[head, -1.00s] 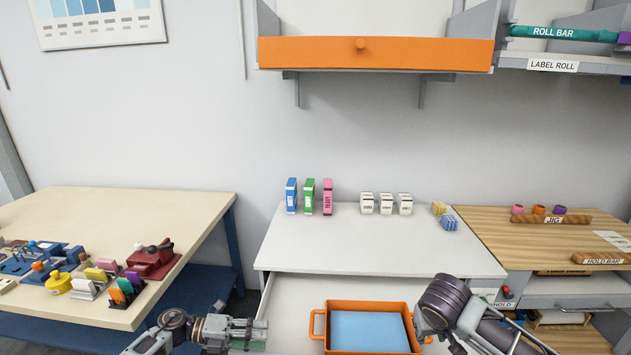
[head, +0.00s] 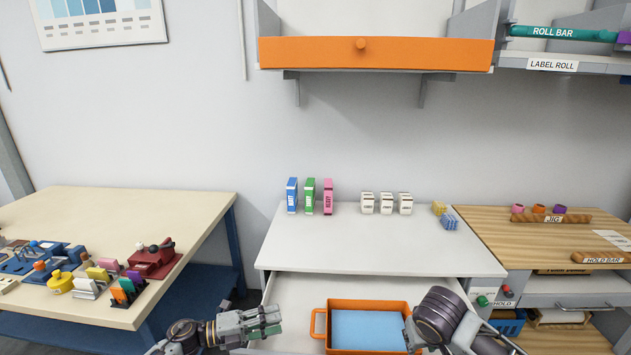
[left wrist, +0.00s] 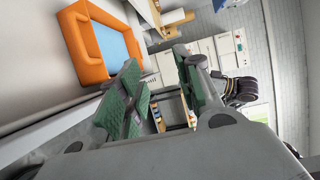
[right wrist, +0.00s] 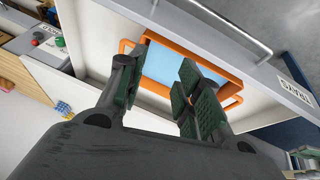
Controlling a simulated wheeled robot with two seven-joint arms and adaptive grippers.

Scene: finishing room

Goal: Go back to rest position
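My left gripper (head: 270,322) is at the lower left of the head view, over the front left of the open drawer. In the left wrist view its fingers (left wrist: 155,65) stand apart with nothing between them. My right arm comes in at the lower right of the head view, and its fingers are hidden there. In the right wrist view the right gripper (right wrist: 166,58) has its fingers apart and empty, over the orange tray (right wrist: 192,45). The orange tray (head: 368,303) has a blue bottom and sits in the open drawer.
The white worktop (head: 380,240) holds blue, green and pink boxes, several white blocks and small yellow and blue blocks. A cream table (head: 120,210) with coloured fixtures stands left. A wooden bench (head: 540,240) stands right. An orange-fronted shelf (head: 375,54) hangs above.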

